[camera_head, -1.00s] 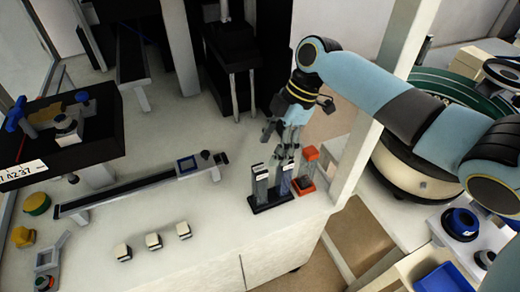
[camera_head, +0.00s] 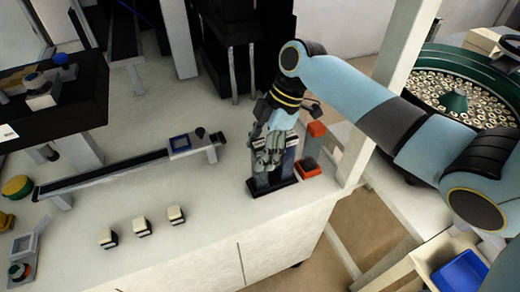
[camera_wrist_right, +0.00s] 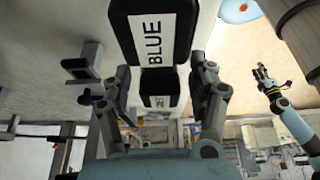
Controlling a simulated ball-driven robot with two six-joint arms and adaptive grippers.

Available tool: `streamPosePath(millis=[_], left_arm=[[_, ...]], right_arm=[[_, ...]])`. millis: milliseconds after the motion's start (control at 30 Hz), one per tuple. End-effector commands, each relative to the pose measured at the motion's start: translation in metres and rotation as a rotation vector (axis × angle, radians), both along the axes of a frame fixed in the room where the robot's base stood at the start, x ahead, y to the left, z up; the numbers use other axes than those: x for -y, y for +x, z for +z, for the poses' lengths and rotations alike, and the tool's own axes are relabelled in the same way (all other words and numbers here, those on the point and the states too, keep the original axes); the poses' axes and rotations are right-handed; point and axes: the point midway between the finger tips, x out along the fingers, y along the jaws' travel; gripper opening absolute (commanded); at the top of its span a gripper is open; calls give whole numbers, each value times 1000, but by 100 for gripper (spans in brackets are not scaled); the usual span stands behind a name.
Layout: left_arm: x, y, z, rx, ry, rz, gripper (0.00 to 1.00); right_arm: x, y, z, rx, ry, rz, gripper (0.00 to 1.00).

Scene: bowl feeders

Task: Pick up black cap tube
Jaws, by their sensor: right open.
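The tubes stand upright in a black-based rack (camera_head: 272,189) near the table's right front corner. My right gripper (camera_head: 268,163) is open and hangs over the rack, hiding part of the tubes. In the right wrist view, a large dark cap marked "BLUE" (camera_wrist_right: 153,38) is close to the camera. A smaller black cap (camera_wrist_right: 160,88) with a white label too small to read lies between the open fingers of my right gripper (camera_wrist_right: 163,92). I cannot tell whether they touch it. My left gripper (camera_wrist_right: 266,82) shows small at the right; its opening is unclear.
A red tray (camera_head: 308,169) and an orange-topped post (camera_head: 317,129) stand just right of the rack. A pale frame post (camera_head: 378,110) rises beyond them. Several small black-and-white blocks (camera_head: 142,226) sit at the front left. A long dark rail (camera_head: 105,174) lies behind them.

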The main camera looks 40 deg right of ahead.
Motion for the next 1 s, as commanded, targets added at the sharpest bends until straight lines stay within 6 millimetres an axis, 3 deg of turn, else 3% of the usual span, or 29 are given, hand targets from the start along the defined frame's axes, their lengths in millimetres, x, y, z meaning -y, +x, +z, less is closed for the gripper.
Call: streamPosePath(millis=[33, 500, 867, 1000], left_arm=[[0, 0, 1, -1, 0, 0, 40], [0, -1, 1, -1, 0, 0, 40], [0, -1, 1, -1, 0, 0, 40], [0, -1, 1, -1, 0, 0, 40]], right_arm=[[0, 0, 1, 0, 0, 0, 58], [0, 0, 0, 0, 0, 0, 0], [1, 0, 1, 1, 0, 0, 0], [1, 1, 11, 3, -2, 1, 0]])
